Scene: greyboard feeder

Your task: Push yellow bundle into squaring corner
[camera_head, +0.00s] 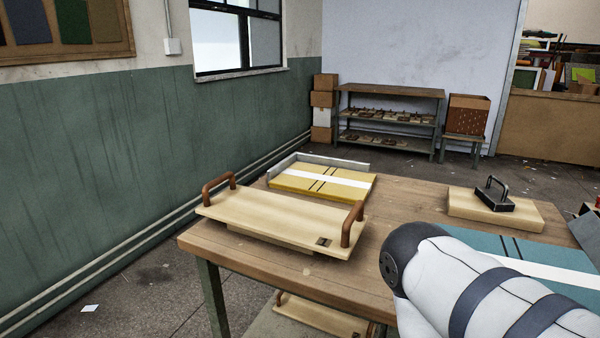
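The yellow bundle (347,187) lies flat on the far left part of the wooden table, with a white band and dark stripes across its top. The squaring corner (335,161) is a low grey L-shaped fence along the bundle's back and left sides. The bundle sits inside the corner, close to both walls; I cannot tell whether it touches them. A pale board with two brown handles hides part of the bundle's front. A white arm of mine comes in from the lower right, but its gripper is out of frame. Neither gripper is visible.
The handled board (270,216) stands at the table's front left. A teal bundle (515,248) lies at right, partly behind my arm. A black-handled weight (495,197) rests on a pale block (530,217). The table's middle (408,204) is clear. Shelves (390,92) stand far back.

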